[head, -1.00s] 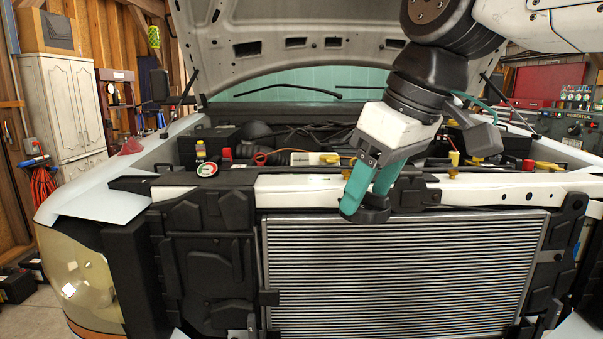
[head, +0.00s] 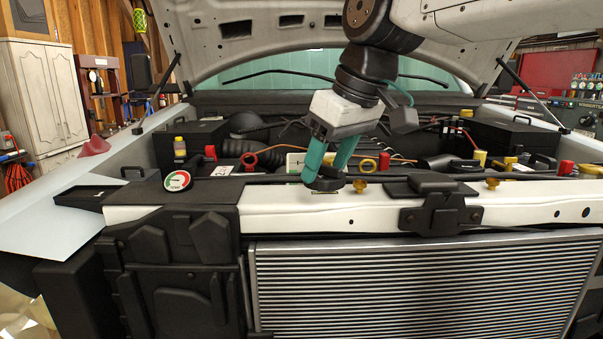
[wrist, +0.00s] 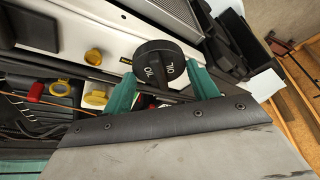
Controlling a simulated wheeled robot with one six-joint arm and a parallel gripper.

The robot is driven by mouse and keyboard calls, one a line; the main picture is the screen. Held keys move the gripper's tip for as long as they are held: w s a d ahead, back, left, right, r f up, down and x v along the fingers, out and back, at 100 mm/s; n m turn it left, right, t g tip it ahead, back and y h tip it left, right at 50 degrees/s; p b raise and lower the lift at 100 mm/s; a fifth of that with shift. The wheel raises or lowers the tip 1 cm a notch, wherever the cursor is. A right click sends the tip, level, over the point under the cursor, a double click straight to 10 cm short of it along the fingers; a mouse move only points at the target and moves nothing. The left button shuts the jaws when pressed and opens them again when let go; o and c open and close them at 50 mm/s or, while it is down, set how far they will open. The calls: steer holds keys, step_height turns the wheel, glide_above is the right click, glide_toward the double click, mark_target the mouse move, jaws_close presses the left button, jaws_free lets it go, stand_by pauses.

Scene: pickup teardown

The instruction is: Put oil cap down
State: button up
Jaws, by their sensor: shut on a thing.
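The oil cap (wrist: 158,58) is a black round cap with white OIL lettering, seen in the wrist view between the teal fingers. My gripper (wrist: 161,76) is shut on it. In the head view my gripper (head: 325,172) points down over the white front crossmember, with the dark cap (head: 325,184) at its fingertips. The cap appears just above the crossmember; I cannot tell whether it touches it. The fingers hide part of the cap.
The radiator (head: 420,290) is below the crossmember (head: 300,215). The raised hood (head: 250,35) hangs above.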

steer(key=w+a, duration=0.1)
steer(key=w, duration=0.1)
steer(key=w+a, duration=0.1)
steer(key=w, duration=0.1)
steer(key=w+a, duration=0.1)
steer(key=w, duration=0.1)
steer(key=shift+w+a+f, duration=0.2)
steer(key=shift+w+f, duration=0.15)
steer(key=shift+w, duration=0.05)
steer(key=shift+f, duration=1.75)
steer(key=shift+f, duration=0.1)
steer(key=o, duration=1)
steer(key=shift+c, duration=0.2)
steer(key=v, duration=1.2)
steer(key=shift+w+a, duration=0.1)
steer(key=s+d+f+m+g+h, duration=0.1)
steer(key=s+d+f+m, duration=0.3)
steer(key=s+d+f, duration=0.5)
steer(key=s+d+f+m+g+h, duration=0.1)
steer(key=s+d+f+m, duration=0.3)
steer(key=s+d+f, duration=0.6)
steer(key=s+f+h, duration=0.1)
steer(key=s+f, duration=0.3)
steer(key=f, duration=0.1)
steer(key=shift+s+d+f+m, duration=0.15)
steer(key=shift+s+d+m, duration=0.1)
steer(key=shift+s+m, duration=0.05)
